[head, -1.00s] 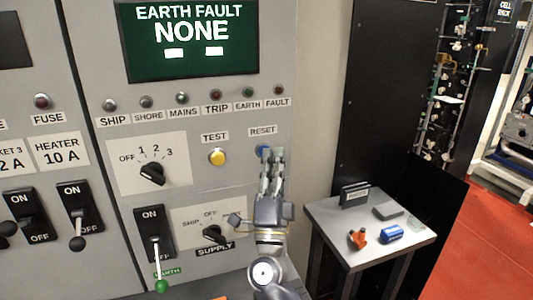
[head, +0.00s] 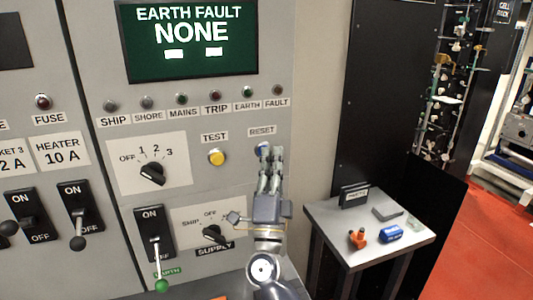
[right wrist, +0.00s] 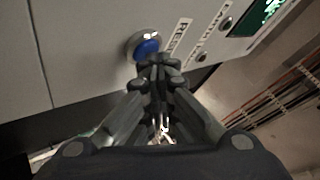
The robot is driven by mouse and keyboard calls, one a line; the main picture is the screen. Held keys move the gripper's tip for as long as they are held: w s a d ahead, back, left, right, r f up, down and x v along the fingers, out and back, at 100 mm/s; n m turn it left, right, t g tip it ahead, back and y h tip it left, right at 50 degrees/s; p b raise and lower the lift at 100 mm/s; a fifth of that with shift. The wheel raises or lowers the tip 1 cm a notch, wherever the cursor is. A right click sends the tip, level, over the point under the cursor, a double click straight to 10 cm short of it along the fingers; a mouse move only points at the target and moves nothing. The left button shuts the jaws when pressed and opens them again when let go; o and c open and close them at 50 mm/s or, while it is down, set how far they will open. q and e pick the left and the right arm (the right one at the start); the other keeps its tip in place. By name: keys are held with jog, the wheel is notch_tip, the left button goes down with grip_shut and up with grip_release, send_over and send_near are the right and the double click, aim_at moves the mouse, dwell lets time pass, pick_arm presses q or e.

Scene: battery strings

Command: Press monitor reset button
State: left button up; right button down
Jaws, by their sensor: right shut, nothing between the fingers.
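The blue reset button (head: 263,148) sits on the grey panel under a RESET label (head: 262,131). It also shows in the right wrist view (right wrist: 147,49), round with a pale metal ring, just beyond the fingertips. My right gripper (head: 271,152) is shut and empty, its fingertips at the lower right of the button and overlapping its edge in the head view. In the right wrist view the closed fingertips (right wrist: 158,60) are close below the button; I cannot tell whether they touch. The screen (head: 190,40) reads EARTH FAULT NONE. My left gripper is not in view.
A yellow TEST button (head: 217,157) is left of the reset button. A supply rotary switch (head: 213,233) and a lever switch (head: 155,238) are lower left. A small grey table (head: 340,235) at right holds an orange item (head: 358,237) and a blue item (head: 390,233).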

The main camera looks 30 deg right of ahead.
jog(key=shift+f, duration=0.15)
jog(key=shift+s+a, duration=0.1)
jog(key=s, duration=0.2)
jog(key=s+a+p, duration=0.1)
jog(key=s, duration=0.2)
jog(key=shift+s+a, duration=0.15)
jog(key=shift+s, duration=0.15)
jog(key=shift+f, duration=0.1)
dwell(0.8)
